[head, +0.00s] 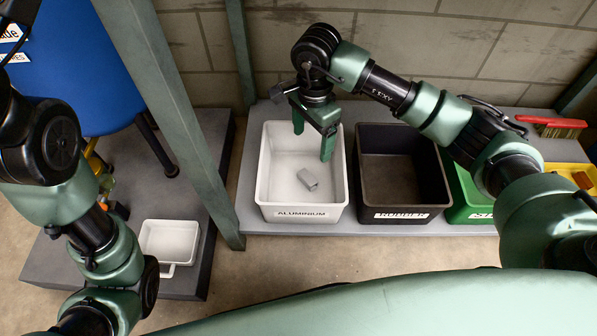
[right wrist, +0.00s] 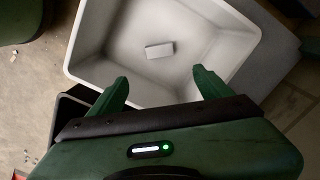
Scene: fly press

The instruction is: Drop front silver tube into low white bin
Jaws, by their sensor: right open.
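A short silver tube (head: 308,179) lies on the floor of the low white bin (head: 303,212), which is labelled ALUMINIUM. In the right wrist view the tube (right wrist: 160,50) rests apart from the bin walls (right wrist: 85,52). My right gripper (head: 312,142) is open and empty above the bin, its fingers pointing down. In the right wrist view its fingertips (right wrist: 158,80) are spread wide, with the tube beyond them. My left arm shows at the left of the head view, but its gripper is not visible.
A dark bin (head: 400,175), a green bin (head: 466,195) and a yellow bin (head: 570,172) stand right of the white bin. A red brush (head: 552,125) lies behind them. A green post (head: 180,110) stands left. A small white tray (head: 170,240) sits on a grey base (head: 188,280).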

